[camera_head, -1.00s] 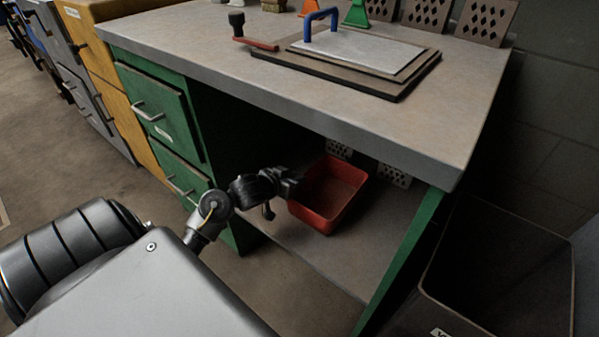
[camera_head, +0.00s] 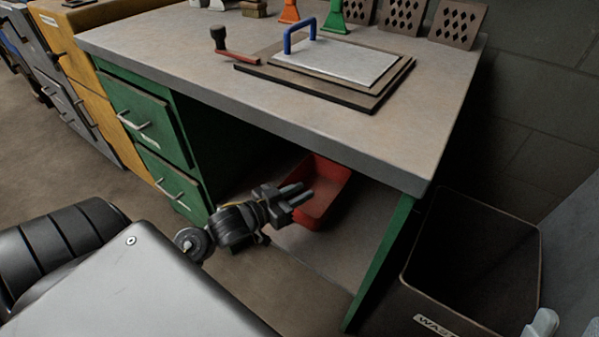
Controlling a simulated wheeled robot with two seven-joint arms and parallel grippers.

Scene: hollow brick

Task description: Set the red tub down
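The red tub (camera_head: 329,196) is on the lower shelf (camera_head: 330,245) under the workbench, below the overhanging top. It looks upright. My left gripper (camera_head: 301,194) is at the tub's near left side, with its two fingers pointing toward the tub. The fingers show apart, with a narrow gap and no tub wall seen between them. They overlap the tub's left part in the picture, so I cannot tell whether they touch it. The tub's back is in shadow under the bench top.
The bench top (camera_head: 200,70) hangs over the shelf. A green drawer unit (camera_head: 150,120) bounds it on the left and a green side panel (camera_head: 378,265) on the right. A dark waste bin (camera_head: 470,260) stands at the right. A plate with a blue handle (camera_head: 300,32) lies on top.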

